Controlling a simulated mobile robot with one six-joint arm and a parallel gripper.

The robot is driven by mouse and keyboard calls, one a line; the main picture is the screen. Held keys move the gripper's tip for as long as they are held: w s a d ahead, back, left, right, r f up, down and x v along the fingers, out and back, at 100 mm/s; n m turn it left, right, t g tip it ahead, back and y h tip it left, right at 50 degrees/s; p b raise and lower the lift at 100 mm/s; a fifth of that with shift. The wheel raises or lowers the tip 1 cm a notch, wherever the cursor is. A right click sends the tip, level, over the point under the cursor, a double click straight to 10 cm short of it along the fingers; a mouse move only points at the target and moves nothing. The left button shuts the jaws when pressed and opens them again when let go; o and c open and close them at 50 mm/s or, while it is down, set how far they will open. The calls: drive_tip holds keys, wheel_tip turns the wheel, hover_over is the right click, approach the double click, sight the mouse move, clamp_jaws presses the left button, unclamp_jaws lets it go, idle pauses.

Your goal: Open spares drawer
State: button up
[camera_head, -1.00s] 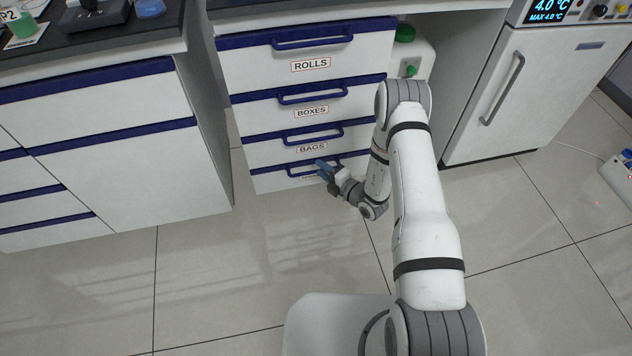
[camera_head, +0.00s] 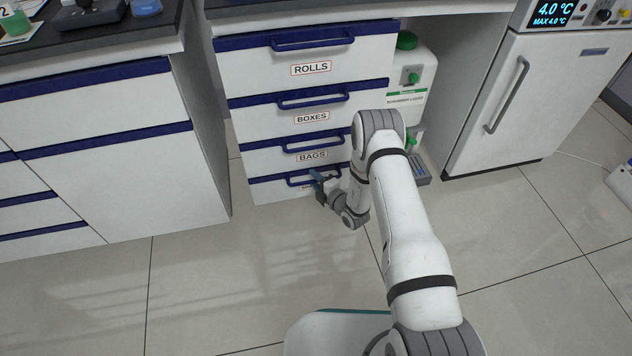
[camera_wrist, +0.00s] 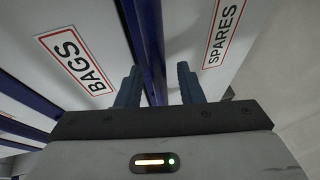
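The spares drawer (camera_head: 270,190) is the lowest of the labelled stack and looks flush with the drawers above. Its blue handle (camera_head: 297,183) shows in the head view, its right end partly covered by my gripper (camera_head: 319,181). The SPARES label (camera_wrist: 223,34) is readable in the wrist view but mostly hidden in the head view. In the wrist view my gripper (camera_wrist: 160,88) has its two blue fingers apart, with a blue bar, seemingly the spares handle (camera_wrist: 152,50), in the gap between them. I cannot tell whether the fingers touch it.
The ROLLS (camera_head: 310,69), BOXES (camera_head: 312,117) and BAGS (camera_head: 312,156) drawers are shut above. A white canister (camera_head: 408,80) stands in the recess to the right, beside a white fridge (camera_head: 540,100). Another cabinet (camera_head: 120,180) stands left. The tiled floor (camera_head: 220,270) in front is clear.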

drive_tip(key=shift+c, duration=0.4)
clamp_jaws()
drive_tip(key=shift+s, duration=0.1)
